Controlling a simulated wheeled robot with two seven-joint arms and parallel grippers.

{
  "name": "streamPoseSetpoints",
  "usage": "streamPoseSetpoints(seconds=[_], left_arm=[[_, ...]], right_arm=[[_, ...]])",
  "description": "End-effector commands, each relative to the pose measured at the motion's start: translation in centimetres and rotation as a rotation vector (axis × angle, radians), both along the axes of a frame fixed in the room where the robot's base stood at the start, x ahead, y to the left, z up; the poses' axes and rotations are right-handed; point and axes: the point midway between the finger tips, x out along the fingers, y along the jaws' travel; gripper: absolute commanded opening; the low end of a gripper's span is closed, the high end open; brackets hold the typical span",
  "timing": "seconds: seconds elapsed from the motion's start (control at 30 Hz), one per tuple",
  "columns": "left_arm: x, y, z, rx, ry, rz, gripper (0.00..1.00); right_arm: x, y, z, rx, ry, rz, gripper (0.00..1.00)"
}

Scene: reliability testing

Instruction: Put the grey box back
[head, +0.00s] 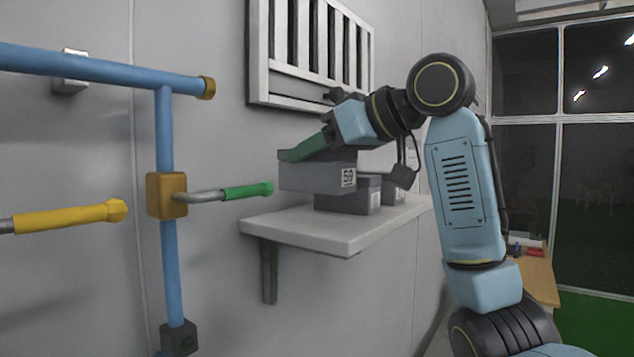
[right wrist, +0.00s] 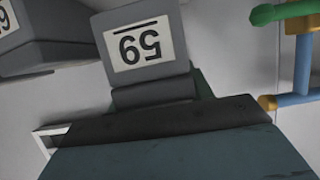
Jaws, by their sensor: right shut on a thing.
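The grey box (head: 315,178) with a white label reading 59 is in the head view, above the left part of the white wall shelf (head: 320,228). My right gripper (head: 303,150) is shut on the box from above, and its green fingers lie over the box top. The box looks raised a little over the shelf and overlaps another box behind it. In the right wrist view the labelled box (right wrist: 148,48) shows upside down beyond the dark finger. My left gripper is not in view.
Other grey boxes (head: 362,197) stand on the shelf to the right. A blue pipe (head: 165,120) with a green-tipped handle (head: 245,191) and a yellow handle (head: 75,217) is at the left. A barred vent (head: 310,80) is above. A wooden table (head: 540,275) is at the right.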

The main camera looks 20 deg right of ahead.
Motion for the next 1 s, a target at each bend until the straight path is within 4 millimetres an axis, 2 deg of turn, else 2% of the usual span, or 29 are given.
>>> streamPoseSetpoints(seconds=[0.13, 0.3, 0.4, 0.77, 0.8, 0.97, 1.0], left_arm=[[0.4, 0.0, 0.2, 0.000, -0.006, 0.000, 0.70], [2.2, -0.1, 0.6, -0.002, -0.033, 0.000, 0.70], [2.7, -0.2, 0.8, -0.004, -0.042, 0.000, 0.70], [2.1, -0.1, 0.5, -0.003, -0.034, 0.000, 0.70], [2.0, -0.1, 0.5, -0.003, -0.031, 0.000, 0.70], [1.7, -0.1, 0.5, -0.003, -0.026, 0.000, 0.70], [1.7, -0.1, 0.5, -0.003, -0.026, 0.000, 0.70]], right_arm=[[0.0, 0.0, -1.2, 0.002, -0.002, 0.000, 0.09], [0.0, 0.0, -3.5, 0.002, -0.001, 0.000, 0.09], [0.0, 0.0, -4.2, 0.002, -0.003, -0.001, 0.09], [0.0, 0.0, -4.5, 0.001, -0.004, -0.001, 0.09], [0.0, 0.0, -4.7, 0.000, -0.001, -0.001, 0.52], [0.0, 0.0, -4.6, 0.001, -0.001, 0.000, 0.73], [0.0, 0.0, -4.6, 0.001, -0.001, 0.000, 0.73]])
